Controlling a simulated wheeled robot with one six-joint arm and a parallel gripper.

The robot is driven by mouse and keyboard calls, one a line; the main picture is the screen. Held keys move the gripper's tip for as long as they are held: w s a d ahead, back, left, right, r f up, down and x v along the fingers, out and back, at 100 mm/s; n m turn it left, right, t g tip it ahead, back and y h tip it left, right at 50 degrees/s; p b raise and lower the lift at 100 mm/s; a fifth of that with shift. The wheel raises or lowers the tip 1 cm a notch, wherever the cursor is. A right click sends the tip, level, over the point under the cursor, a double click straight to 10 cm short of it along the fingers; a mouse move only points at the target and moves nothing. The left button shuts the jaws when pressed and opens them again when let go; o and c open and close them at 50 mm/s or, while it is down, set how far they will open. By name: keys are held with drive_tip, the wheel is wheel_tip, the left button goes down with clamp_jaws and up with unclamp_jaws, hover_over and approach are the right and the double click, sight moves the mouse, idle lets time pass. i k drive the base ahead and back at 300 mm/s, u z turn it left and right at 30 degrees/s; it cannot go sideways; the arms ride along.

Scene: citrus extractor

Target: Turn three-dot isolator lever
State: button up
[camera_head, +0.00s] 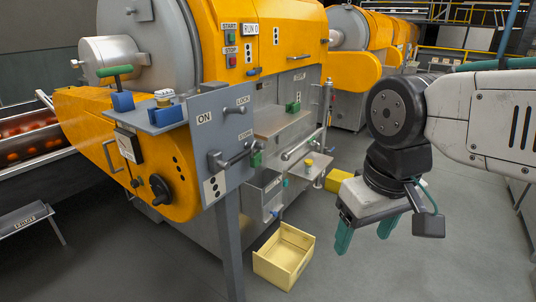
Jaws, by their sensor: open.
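A grey upright panel (228,110) carries the labels "ON" and "LOCK". A white plate with three dots (214,188) sits just below the lever. A green part (256,158) is at the lever's right end; I cannot tell whether they touch. My gripper (366,232) is open and empty, to the right of the panel. Its green fingers point down, apart from everything, over the floor in the picture.
The orange machine (285,30) stands behind the panel. A shelf (150,122) left of the panel bears blue blocks and a green-handled part. A yellow crate (288,262) lies on the floor right of the panel's post (230,245). Grey floor is clear at right.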

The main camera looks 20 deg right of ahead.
sight(224, 165)
drive_tip(key=z, duration=0.55)
drive_tip(key=k, duration=0.65)
drive_tip(key=z, duration=0.8)
drive_tip(key=i, duration=0.6)
drive_tip(key=u, duration=0.55)
drive_tip(key=i, duration=0.75)
drive_tip(key=u, duration=0.85)
